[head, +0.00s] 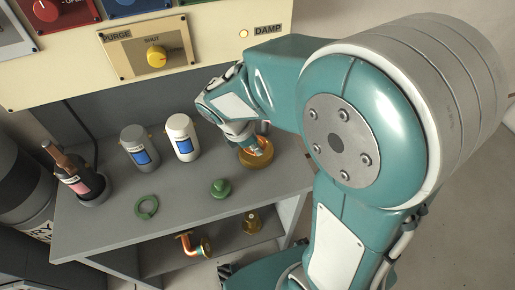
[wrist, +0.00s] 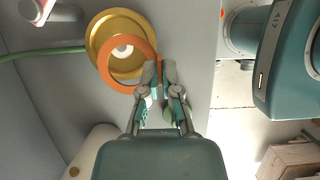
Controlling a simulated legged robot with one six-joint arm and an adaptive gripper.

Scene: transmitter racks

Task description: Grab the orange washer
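The orange washer (wrist: 104,66) is a flat ring, seen in the wrist view over a round gold dish (wrist: 97,32). The washer sits off the dish's centre, overlapping its lower part. My gripper (wrist: 159,66) is at the washer's right edge, its fingers close together with a strip of orange between them. It looks shut on the rim, one finger on the hole side and one outside. In the head view the gripper (head: 253,145) is over the gold dish (head: 250,161), and my fingers mostly hide the washer. I cannot tell whether the washer touches the dish.
On the grey bench stand a white bottle (head: 181,138), a grey bottle (head: 139,148), a dark bottle (head: 82,178), a green ring (head: 146,207) and a green knob (head: 220,189). Brass fittings (head: 251,222) lie on the lower shelf. A control panel (head: 210,60) rises behind.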

